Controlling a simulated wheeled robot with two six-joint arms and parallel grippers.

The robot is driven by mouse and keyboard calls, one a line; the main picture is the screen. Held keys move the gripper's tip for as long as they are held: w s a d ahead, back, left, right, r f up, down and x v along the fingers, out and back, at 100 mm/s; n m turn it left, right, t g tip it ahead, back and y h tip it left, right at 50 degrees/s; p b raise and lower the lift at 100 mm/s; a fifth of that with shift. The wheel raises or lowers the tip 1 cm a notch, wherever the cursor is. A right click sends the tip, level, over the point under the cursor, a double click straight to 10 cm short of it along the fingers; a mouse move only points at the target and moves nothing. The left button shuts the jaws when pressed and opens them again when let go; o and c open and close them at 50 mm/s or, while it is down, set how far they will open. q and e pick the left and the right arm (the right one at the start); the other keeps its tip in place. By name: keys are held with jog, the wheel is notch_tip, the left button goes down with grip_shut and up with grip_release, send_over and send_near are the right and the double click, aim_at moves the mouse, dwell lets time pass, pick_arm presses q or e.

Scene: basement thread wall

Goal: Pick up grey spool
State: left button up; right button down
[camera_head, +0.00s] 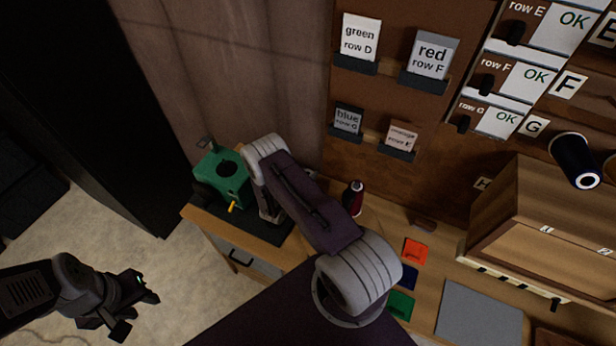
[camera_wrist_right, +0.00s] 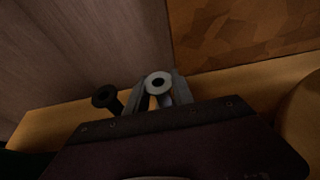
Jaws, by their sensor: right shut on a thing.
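A grey spool (camera_wrist_right: 158,84) with a dark centre hole shows in the right wrist view. It stands between the fingers of my right gripper (camera_wrist_right: 157,98), which is shut on it. In the head view my right arm covers the spool, and the right gripper (camera_head: 268,212) is mostly hidden beside the green machine. My left gripper (camera_head: 138,312) is at the lower left of the head view, with its fingers apart and empty, over the floor.
A green machine (camera_head: 222,172) sits at the bench's left end. A dark red spool (camera_head: 353,197) stands right of my arm. A wooden cabinet (camera_head: 540,232) and coloured squares (camera_head: 415,251) lie further right.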

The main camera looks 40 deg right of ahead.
notch_tip(320, 180, up, 10)
dwell(0.3)
jog(key=shift+f, duration=0.2)
